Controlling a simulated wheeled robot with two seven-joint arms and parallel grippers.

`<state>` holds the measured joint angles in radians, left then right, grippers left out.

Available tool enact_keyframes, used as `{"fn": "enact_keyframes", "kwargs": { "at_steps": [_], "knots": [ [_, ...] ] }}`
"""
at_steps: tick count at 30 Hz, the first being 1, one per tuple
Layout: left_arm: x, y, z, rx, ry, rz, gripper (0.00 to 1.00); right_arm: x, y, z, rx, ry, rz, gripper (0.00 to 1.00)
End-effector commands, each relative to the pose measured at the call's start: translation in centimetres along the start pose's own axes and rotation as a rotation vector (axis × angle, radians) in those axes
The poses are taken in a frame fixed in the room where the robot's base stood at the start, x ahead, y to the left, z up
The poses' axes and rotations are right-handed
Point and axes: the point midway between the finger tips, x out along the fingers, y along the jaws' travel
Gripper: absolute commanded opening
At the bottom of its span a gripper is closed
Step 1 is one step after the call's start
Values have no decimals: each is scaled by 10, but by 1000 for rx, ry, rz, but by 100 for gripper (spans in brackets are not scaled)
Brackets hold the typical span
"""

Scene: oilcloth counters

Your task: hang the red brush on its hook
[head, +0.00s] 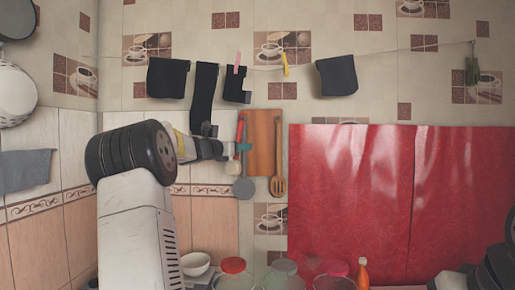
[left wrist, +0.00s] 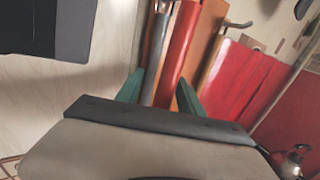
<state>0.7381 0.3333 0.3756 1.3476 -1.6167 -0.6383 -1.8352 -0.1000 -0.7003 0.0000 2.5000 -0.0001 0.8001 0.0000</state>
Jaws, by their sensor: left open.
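The red brush hangs against the wall. Its red handle (head: 240,130) shows just above my left gripper in the head view, and a pale round head (head: 233,167) shows below it. My left gripper (head: 242,147) is open at the handle. In the left wrist view, its green fingertips (left wrist: 160,92) stand on either side of the red handle (left wrist: 180,48) and a grey handle (left wrist: 155,55). I cannot tell whether they touch either one. A dark hook (left wrist: 238,24) sticks out right of the red handle. The brush's top end is cut off there. My right gripper is out of view.
A grey ladle-like tool (head: 243,188), a wooden board (head: 262,140) and a wooden spatula (head: 279,180) hang close by. Dark cloths (head: 167,78) hang on a line above. Jars (head: 284,275) and a bowl (head: 195,264) stand below. A red sheet (head: 350,190) covers the wall to the right.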

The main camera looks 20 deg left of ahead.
Motion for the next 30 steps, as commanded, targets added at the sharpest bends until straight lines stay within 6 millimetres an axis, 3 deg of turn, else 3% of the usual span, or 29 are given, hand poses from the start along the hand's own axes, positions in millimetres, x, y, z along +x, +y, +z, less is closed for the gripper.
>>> {"fn": "enact_keyframes", "kwargs": {
  "at_steps": [5,16,24,28,30],
  "knots": [
    [-4,0,1,1,0,0,45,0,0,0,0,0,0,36],
    [-62,1,0,2,2,1,45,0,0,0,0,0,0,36],
    [-77,-1,1,-7,-1,3,45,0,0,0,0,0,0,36],
    [-74,-15,12,-143,-20,52,45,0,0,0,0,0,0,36],
    [-74,-31,20,-319,-41,114,45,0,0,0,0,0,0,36]
  ]
}}
